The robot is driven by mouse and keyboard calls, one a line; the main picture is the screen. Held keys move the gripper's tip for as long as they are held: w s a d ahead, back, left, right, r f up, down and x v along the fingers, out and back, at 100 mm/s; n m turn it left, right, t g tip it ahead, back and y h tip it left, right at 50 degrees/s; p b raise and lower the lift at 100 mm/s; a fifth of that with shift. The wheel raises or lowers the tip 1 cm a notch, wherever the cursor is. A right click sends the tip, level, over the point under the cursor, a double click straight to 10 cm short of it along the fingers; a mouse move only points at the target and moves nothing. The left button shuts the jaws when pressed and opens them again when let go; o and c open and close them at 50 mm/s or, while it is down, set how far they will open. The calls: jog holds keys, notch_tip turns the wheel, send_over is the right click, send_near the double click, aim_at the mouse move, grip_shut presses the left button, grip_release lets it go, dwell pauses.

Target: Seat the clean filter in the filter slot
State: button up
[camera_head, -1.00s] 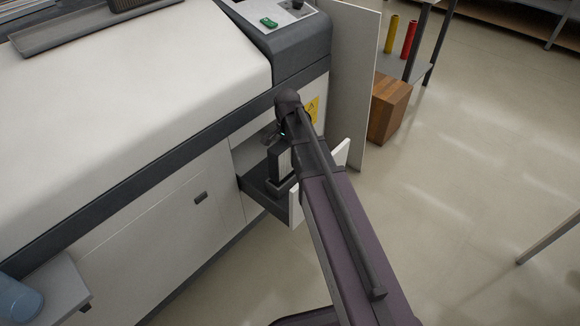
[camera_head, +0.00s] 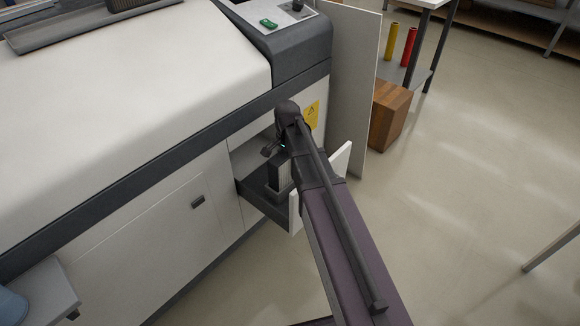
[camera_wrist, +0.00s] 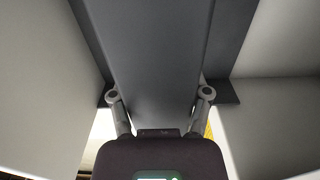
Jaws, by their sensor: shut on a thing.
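My gripper (camera_head: 273,150) is over an open drawer (camera_head: 262,203) low in the side of the white machine. In the wrist view my gripper (camera_wrist: 160,97) has one finger on each side of a dark grey slab, which I take to be the clean filter (camera_wrist: 152,50). The filter shows in the head view as an upright dark block (camera_head: 279,176) below my gripper, inside the drawer's outline. My arm covers part of the drawer. I cannot make out the filter slot itself or whether the filter's lower end touches anything.
The drawer's white front (camera_head: 341,160) stands out from the machine (camera_head: 150,100), close to my arm. An upright white panel (camera_head: 346,80) is behind it. A wooden box (camera_head: 390,115) and a shelf with yellow and red cylinders are farther right. The floor at right is open.

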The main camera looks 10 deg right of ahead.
jog(key=shift+f+b, duration=1.35)
jog(key=shift+f, duration=0.25)
jog(key=shift+f, duration=0.15)
jog(key=o, duration=1.3)
jog(key=shift+o, duration=0.2)
jog(key=shift+r, duration=0.3)
notch_tip(320, 180, up, 12)
jog(key=p, duration=1.2)
jog(key=shift+f, duration=0.1)
jog(key=shift+s, duration=0.1)
